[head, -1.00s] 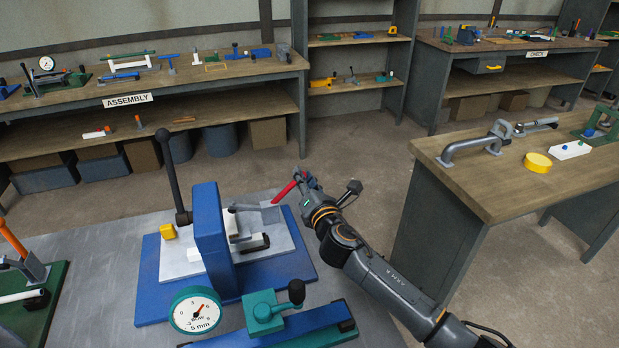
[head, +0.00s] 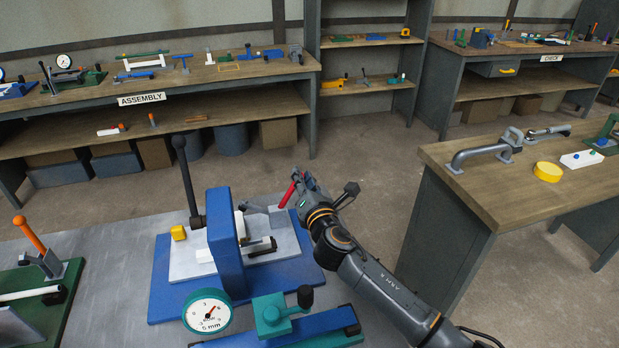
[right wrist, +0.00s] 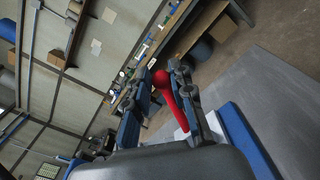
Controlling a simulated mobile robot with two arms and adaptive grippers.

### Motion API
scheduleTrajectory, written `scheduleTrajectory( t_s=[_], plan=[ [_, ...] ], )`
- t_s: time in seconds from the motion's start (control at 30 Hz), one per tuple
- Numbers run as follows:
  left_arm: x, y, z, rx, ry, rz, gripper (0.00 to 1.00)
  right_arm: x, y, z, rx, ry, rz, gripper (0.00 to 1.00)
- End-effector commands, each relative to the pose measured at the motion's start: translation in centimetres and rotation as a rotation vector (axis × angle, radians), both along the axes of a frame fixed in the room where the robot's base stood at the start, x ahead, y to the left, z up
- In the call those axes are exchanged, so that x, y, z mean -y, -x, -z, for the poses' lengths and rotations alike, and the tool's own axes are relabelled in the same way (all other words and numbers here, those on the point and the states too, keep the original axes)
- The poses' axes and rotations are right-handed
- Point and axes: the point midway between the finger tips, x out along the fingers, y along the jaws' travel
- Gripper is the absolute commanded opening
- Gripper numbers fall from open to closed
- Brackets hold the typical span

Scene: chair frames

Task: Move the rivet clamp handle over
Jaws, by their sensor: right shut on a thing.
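The rivet clamp handle (head: 289,192) is a red lever at the right end of the blue clamp fixture, tilted up. Its round-ended red grip also shows between the fingers in the right wrist view (right wrist: 171,92). My right gripper (head: 298,184) is shut on this handle; in the right wrist view its two fingers (right wrist: 168,88) stand on either side of the grip. The handle joins a grey clamp arm (head: 262,212) above the white plate of the blue fixture (head: 176,291). My left gripper is not in view.
A black upright lever (head: 187,178) and a blue block (head: 223,245) stand on the fixture. A dial gauge (head: 208,311) and a teal clamp (head: 271,315) are in front. A wooden bench (head: 470,185) is at right; a green fixture with an orange handle (head: 30,235) is at left.

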Motion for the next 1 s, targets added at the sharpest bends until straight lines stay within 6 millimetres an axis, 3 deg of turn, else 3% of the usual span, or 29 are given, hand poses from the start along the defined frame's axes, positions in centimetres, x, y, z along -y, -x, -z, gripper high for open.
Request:
scheduleTrajectory(
  t_s=[0.43, 1.0],
  plan=[
    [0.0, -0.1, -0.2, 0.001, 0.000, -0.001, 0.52, -0.5, 0.2, -0.3, 0.001, -0.002, -0.004, 0.05],
    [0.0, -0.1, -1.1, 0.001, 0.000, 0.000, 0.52, -3.3, 1.1, -1.4, 0.001, -0.003, -0.004, 0.05]
  ],
)
